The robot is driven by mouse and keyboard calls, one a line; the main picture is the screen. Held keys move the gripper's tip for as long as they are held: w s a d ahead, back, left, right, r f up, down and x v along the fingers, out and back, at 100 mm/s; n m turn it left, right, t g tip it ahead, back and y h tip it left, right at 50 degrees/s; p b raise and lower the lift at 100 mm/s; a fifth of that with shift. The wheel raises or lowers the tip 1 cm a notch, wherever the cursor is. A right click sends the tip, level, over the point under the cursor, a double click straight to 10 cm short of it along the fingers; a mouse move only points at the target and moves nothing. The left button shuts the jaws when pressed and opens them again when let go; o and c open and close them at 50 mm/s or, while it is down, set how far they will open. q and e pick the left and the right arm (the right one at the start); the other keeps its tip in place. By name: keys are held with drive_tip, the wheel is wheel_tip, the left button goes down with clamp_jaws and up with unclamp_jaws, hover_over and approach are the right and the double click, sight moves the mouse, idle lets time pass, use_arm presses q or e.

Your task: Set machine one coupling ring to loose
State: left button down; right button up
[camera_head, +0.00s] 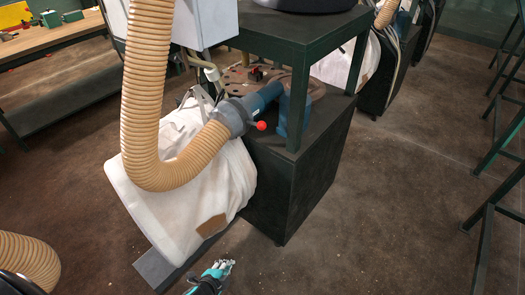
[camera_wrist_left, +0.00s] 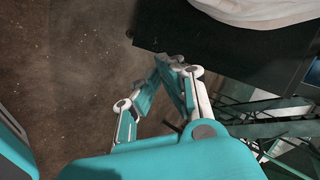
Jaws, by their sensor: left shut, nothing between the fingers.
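The grey coupling ring (camera_head: 230,115) joins the tan ribbed hose (camera_head: 148,85) to a blue-teal pipe (camera_head: 264,97) on the machine. A lever with a red ball knob (camera_head: 262,126) sticks out from the ring toward the right. My left gripper (camera_head: 222,266) is at the bottom of the head view, low in front of the machine and well apart from the ring. In the left wrist view its fingers (camera_wrist_left: 168,66) come together with nothing between them. The ring is not visible in the wrist view. My right gripper is not in view.
A white bulk bag (camera_head: 170,190) hangs under the hose, beside a dark machine cabinet (camera_head: 300,175). A wooden workbench (camera_head: 50,35) stands at the back left. Dark metal frames (camera_head: 490,180) stand at the right. The brown floor right of the cabinet is open.

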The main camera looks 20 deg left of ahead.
sight(255, 123)
use_arm(q)
drive_tip(key=w+d+r+m+t+h+b, duration=0.1)
drive_tip(key=w+r+m+t+h+b, duration=0.15)
drive_tip(key=w+r+m+t, duration=0.75)
drive_tip(key=w+d+r+m+g+h+b, duration=0.1)
drive_tip(key=r+m, duration=0.3)
drive_tip(key=r, duration=0.6)
drive_tip(key=w+d+r+m+h+b, duration=0.1)
drive_tip(key=w+r+m, duration=0.3)
drive_tip(key=r, duration=0.7)
drive_tip(key=shift+d+r+g, duration=0.2)
drive_tip(key=shift+g, duration=0.2)
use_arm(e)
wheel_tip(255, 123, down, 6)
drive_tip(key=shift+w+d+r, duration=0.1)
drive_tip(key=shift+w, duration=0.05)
use_arm(q)
drive_tip(key=w+r+p, duration=0.3)
drive_tip(key=w+r, duration=0.1)
drive_tip(key=w, duration=0.6)
drive_tip(key=shift+w+d+r+p, duration=0.2)
drive_tip(key=shift+w+d+p, duration=0.15)
drive_tip(key=shift+w, duration=0.05)
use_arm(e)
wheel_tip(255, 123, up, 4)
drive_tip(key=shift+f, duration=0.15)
